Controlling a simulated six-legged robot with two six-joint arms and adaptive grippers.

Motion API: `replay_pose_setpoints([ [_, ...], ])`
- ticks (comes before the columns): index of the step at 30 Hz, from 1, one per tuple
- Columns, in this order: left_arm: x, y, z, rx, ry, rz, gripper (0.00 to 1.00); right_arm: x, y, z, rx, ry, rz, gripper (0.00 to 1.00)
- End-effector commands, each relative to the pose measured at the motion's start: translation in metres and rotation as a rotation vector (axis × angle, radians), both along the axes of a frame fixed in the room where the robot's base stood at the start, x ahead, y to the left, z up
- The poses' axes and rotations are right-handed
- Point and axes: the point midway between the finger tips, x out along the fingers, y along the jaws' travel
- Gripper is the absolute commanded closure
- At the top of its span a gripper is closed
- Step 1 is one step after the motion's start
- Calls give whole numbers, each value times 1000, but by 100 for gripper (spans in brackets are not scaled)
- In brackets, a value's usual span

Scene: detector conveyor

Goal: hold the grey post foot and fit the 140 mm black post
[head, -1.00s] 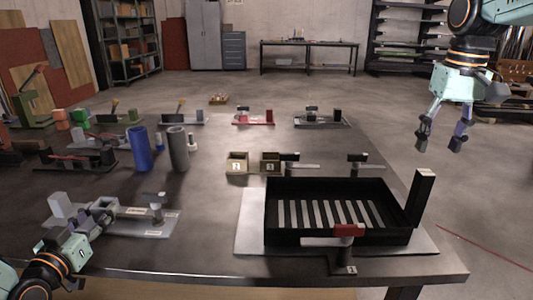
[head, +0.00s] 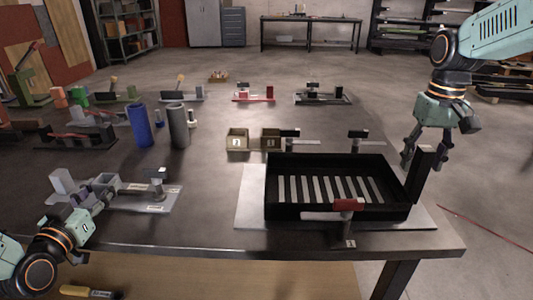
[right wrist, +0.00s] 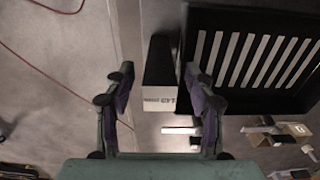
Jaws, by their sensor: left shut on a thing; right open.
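The black post (head: 422,178) stands upright at the right end of the black slatted tray. In the right wrist view the post (right wrist: 159,62) has a pale labelled end that appears to read 140. My right gripper (head: 427,157) is open and empty at the post's upper end. In the right wrist view the post lies between and beyond the spread fingertips (right wrist: 158,80), with no clear contact. My left gripper (head: 86,197) is shut on the grey post foot (head: 107,182) at the left front of the table. Its fingers partly hide the foot.
The black tray (head: 335,212) sits on a pale plate with a red-handled clamp (head: 347,205) in front. A grey plate with a clamp (head: 156,190) is beside the foot. Blue (head: 138,122) and grey (head: 178,126) cylinders stand behind.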

Motion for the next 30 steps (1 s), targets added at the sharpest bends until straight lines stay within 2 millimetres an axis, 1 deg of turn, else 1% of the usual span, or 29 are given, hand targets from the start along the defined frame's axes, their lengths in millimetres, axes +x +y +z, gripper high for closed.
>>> replay_pose_setpoints([
  [1, 0, 0, 1, 0, -2, 0, 100, 0, 0, -7, 1, 2, 0, 45],
  [5, 0, 0, 1, 0, -2, 0, 100, 0, 0, -18, 1, 0, 0, 45],
  [13, 0, 0, 1, 0, -2, 0, 100, 0, 0, -20, 1, -1, 0, 46],
  [30, 0, 0, 1, 1, -2, 0, 100, 0, 0, -19, 1, -1, 0, 95],
])
